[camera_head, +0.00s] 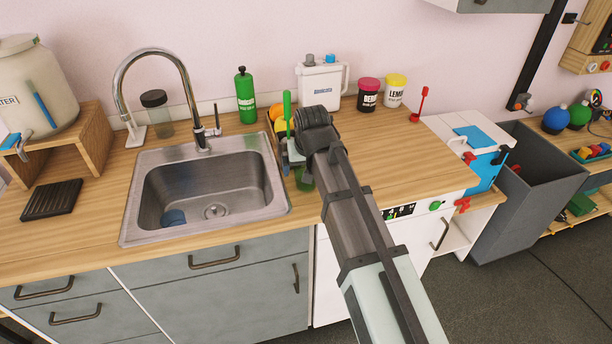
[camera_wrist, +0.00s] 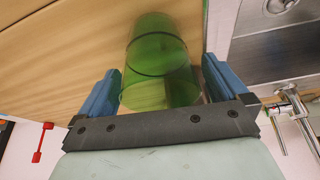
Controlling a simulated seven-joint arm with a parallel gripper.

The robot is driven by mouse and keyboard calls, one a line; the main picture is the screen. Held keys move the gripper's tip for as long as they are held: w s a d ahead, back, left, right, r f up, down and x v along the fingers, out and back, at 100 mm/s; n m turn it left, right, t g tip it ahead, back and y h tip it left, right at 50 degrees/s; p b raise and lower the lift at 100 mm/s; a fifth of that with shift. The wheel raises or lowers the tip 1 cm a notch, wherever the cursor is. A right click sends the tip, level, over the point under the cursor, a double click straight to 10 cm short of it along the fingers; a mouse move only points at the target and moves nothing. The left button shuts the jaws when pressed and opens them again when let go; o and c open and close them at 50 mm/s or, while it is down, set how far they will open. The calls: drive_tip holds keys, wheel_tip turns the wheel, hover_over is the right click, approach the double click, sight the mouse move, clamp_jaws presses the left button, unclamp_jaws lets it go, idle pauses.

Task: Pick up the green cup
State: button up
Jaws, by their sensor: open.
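The green cup (camera_wrist: 160,62) is see-through and shows in the wrist view between the two blue fingers of my gripper (camera_wrist: 160,88). The fingers are apart, with a small gap on each side of the cup. In the head view the cup (camera_head: 305,180) is a small green patch on the wooden counter, just right of the sink, mostly hidden by my gripper (camera_head: 294,160). I cannot tell whether a finger touches the cup.
The steel sink (camera_head: 140,215) with a tall faucet (camera_head: 160,52) is close on the left. A green bottle (camera_head: 245,98), a white jug (camera_head: 320,88) and two jars (camera_head: 368,95) stand along the wall. The counter (camera_head: 410,160) is clear to the right.

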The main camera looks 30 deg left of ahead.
drive_tip(key=shift+f, duration=0.1)
drive_tip(key=shift+c, duration=0.3)
drive_tip(key=c, duration=1)
drive_tip(key=shift+o, duration=0.2)
